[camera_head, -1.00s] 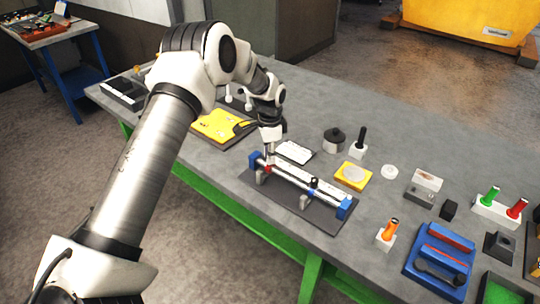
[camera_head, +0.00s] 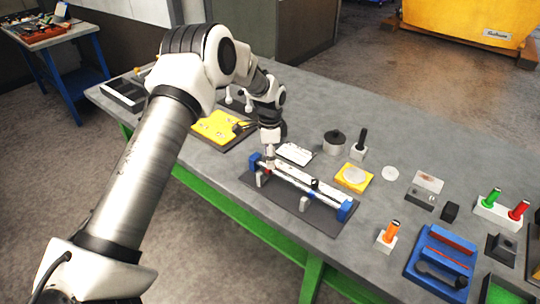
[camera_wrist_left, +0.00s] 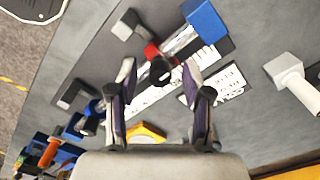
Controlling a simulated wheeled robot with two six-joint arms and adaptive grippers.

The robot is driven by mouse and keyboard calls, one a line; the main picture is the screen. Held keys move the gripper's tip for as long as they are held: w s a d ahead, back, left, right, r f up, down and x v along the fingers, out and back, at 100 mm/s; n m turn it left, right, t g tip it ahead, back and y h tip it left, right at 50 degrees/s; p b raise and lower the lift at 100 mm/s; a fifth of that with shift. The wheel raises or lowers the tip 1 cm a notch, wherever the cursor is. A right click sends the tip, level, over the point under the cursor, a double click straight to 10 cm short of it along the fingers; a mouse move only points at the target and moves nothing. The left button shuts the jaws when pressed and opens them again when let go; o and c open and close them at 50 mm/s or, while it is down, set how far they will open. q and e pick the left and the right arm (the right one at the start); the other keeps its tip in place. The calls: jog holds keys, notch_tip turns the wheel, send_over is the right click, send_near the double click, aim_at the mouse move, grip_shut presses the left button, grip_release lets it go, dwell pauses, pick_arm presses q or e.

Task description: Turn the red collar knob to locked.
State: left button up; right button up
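A rail fixture with blue end blocks (camera_head: 344,211) stands on a dark base plate on the bench. In the left wrist view a red collar (camera_wrist_left: 152,51) sits on its silver rod near one blue end block (camera_wrist_left: 205,20). A black knob end (camera_wrist_left: 160,71) shows beside the red collar. My left gripper (camera_wrist_left: 159,76) is open, with its two fingers apart on either side of the black knob end; contact cannot be told. In the head view my left gripper (camera_head: 270,163) is low over the fixture's left end and hides the collar. My right gripper is out of view.
A white label card (camera_head: 295,153) lies behind the fixture. A yellow block with a pale disc (camera_head: 353,177), an orange-handled piece (camera_head: 389,235) and a blue tray (camera_head: 418,265) are to the right. A yellow plate (camera_head: 215,128) is to the left.

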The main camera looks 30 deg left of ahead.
pick_arm(q)
notch_tip(320, 180, up, 12)
dwell(0.5)
dwell(0.4)
